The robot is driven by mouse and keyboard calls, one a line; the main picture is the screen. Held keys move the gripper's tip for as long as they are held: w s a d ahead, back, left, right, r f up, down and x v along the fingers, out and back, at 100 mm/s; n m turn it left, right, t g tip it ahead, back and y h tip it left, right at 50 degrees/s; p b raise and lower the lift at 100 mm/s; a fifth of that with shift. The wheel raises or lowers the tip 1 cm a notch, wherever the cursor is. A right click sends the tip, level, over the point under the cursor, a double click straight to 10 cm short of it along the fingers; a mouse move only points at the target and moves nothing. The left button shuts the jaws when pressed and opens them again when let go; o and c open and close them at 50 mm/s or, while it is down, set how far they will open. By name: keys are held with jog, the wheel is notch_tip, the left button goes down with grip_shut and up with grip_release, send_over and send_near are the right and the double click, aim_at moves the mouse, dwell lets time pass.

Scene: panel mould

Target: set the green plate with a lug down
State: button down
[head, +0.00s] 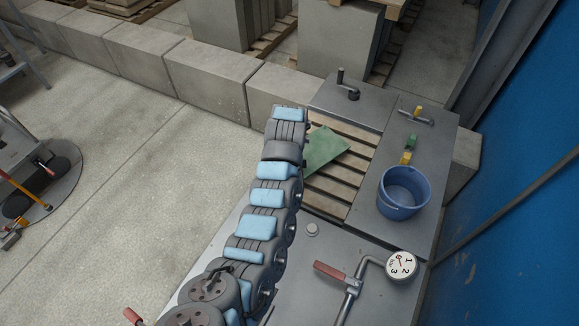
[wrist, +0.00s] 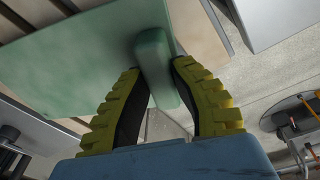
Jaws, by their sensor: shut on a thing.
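The green plate (head: 325,148) is over the wooden slats in the head view, partly hidden by my arm. In the wrist view the plate (wrist: 70,65) fills the upper left, and its green lug (wrist: 153,48) stands out from its face. My gripper (wrist: 158,72) has its yellow-ribbed fingers on either side of the lug and is shut on it. My gripper's fingers are hidden behind my arm in the head view. I cannot tell whether the plate touches the slats.
The slatted bed (head: 331,195) lies between grey metal panels. A blue bucket (head: 404,193), a green-and-yellow piece (head: 408,150) and a clamp (head: 417,115) sit on the right panel (head: 440,150). A red-handled pipe (head: 350,288) and gauge (head: 401,266) stand in front. A blue wall (head: 530,200) bounds the right.

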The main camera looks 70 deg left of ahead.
jog(key=shift+w+a+f, duration=0.2)
jog(key=shift+a+f, duration=0.05)
jog(key=shift+a, duration=0.05)
jog(key=shift+f, duration=0.1)
jog(key=shift+w, duration=0.1)
jog(key=shift+w+a+f, duration=0.1)
jog(key=shift+f, duration=1.7)
jog(key=c, duration=1)
grip_release()
jog(key=shift+d+r, duration=0.25)
jog(key=shift+r, duration=1.7)
jog(key=shift+d+r, duration=0.25)
jog(key=shift+r, duration=1.75)
jog(key=shift+d+r, duration=0.25)
jog(key=shift+r, duration=1.7)
